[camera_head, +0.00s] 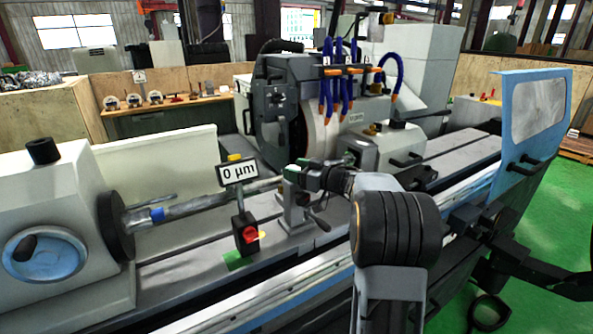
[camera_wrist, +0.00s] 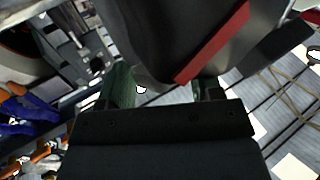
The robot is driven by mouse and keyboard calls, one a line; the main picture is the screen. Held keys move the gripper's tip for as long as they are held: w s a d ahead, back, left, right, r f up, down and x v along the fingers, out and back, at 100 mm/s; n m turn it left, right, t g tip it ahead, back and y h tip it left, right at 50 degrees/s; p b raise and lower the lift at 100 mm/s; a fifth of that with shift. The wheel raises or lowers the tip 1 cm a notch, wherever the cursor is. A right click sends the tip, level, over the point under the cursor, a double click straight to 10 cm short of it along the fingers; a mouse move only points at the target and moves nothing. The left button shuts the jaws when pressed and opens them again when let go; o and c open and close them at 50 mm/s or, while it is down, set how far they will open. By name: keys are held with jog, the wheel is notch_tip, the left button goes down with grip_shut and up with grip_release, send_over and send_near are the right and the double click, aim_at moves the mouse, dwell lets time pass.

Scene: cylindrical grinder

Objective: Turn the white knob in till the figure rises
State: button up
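A display sign (camera_head: 238,172) above the grinder's table reads 0 µm in the head view. My gripper (camera_head: 312,177) is at the steady-like grey stand (camera_head: 296,208) in the middle of the machine, right of the sign. In the wrist view my gripper's two dark green fingers (camera_wrist: 163,90) are apart, with a visible gap between them. A small white spot (camera_wrist: 141,90) shows just inside the left finger; it may be the white knob, but I cannot tell whether they touch. I cannot make out the knob in the head view, where my gripper and arm crowd that spot.
A grey workpiece shaft (camera_head: 190,207) runs from the headstock chuck (camera_head: 116,226) towards the stand. The grinding wheel (camera_head: 318,135) and blue hoses (camera_head: 340,75) stand behind. A dark part with a red stripe (camera_wrist: 212,45) fills the upper wrist view. A blue-framed guard (camera_head: 500,130) stands right.

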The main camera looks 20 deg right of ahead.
jog(key=c, duration=0.6)
jog(key=shift+h, duration=0.3)
jog(key=m+t+h, duration=0.1)
jog(key=m+t+h+b, duration=0.1)
jog(key=h, duration=0.1)
jog(key=m+h+b, duration=0.1)
jog(key=m+h, duration=0.1)
jog(key=shift+s+a+f+t, duration=0.1)
jog(key=shift+a+f+t, duration=0.15)
jog(key=shift+t, duration=0.15)
jog(key=m+h+b, duration=0.2)
jog(key=h+b, duration=0.1)
jog(key=shift+t, duration=0.3)
jog(key=shift+m+h+b, duration=0.3)
jog(key=shift+h+b, duration=0.15)
jog(key=shift+h, duration=0.05)
jog(key=shift+r+m+h, duration=0.2)
jog(key=shift+m+h, duration=0.1)
jog(key=shift+h, duration=0.2)
